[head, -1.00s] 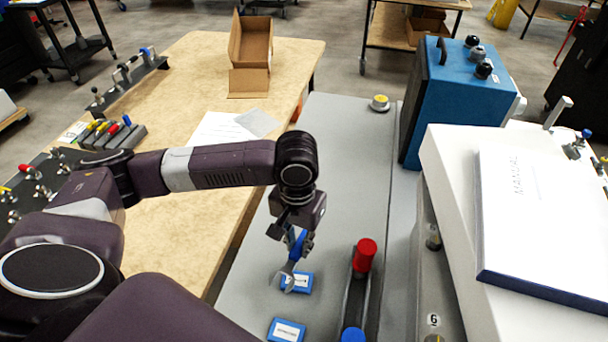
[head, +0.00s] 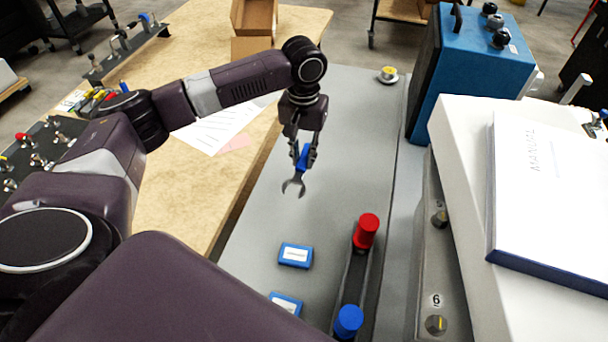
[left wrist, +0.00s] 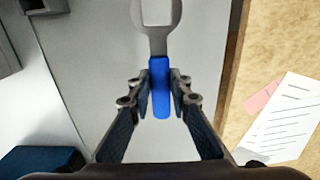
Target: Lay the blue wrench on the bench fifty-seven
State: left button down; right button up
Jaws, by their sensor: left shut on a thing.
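My left gripper (head: 302,158) is shut on the blue handle of the wrench (head: 294,187). The wrench hangs with its grey open jaw pointing down, above the grey bench top (head: 345,130). In the left wrist view the blue handle (left wrist: 160,90) lies between the two fingers of the gripper (left wrist: 157,98), and the grey head points away from the gripper. Two blue labelled blocks, one (head: 295,255) and another (head: 287,303), lie on the grey surface nearer me. My right gripper is not in view.
A holder with a red-capped (head: 367,230) and a blue-capped (head: 348,320) post stands at the near right. A blue box (head: 478,75) and a white unit with a manual (head: 545,190) stand right. A wooden table (head: 180,130) with papers (head: 215,130) is left. The grey surface's middle is clear.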

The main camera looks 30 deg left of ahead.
aim_at(304, 167)
pick_arm(q)
notch_tip(304, 167, down, 4)
jog(key=shift+f, duration=0.1)
jog(key=shift+f+p, duration=0.3)
jog(key=shift+f, duration=1.95)
jog(key=c, duration=1.8)
grip_release()
